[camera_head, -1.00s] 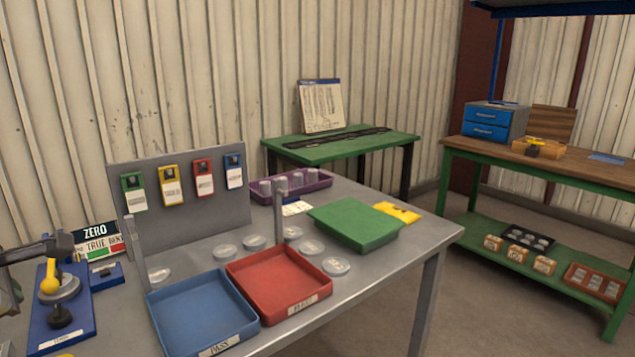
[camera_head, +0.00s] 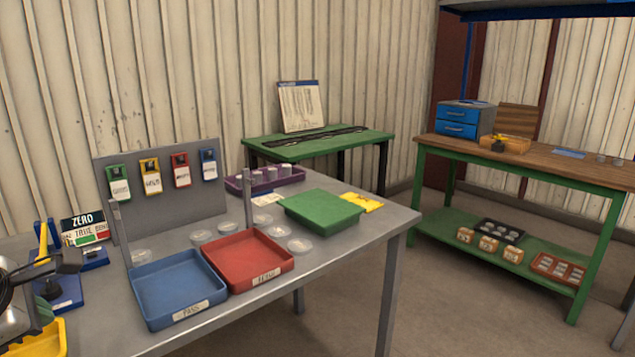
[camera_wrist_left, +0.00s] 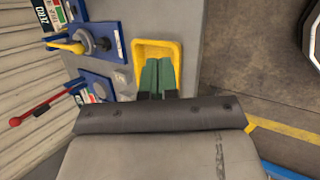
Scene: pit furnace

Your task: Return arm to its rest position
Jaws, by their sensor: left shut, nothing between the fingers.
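My left gripper (camera_head: 68,262) is at the left edge of the head view, in front of the blue-based fixture with a yellow handle (camera_head: 43,240). In the left wrist view its two green fingers (camera_wrist_left: 157,66) lie side by side, shut, with nothing between them. They appear in front of a yellow tray (camera_wrist_left: 171,47), which also shows in the head view (camera_head: 50,342). I cannot tell the gap to the tray. My right gripper is not in view.
On the grey table (camera_head: 350,240) stand a blue tray (camera_head: 150,308), a red tray (camera_head: 285,262), a green box (camera_head: 322,208) and several clear discs. A tag panel (camera_head: 130,215) stands behind. A green-framed bench (camera_head: 525,158) is at the right, with open floor between.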

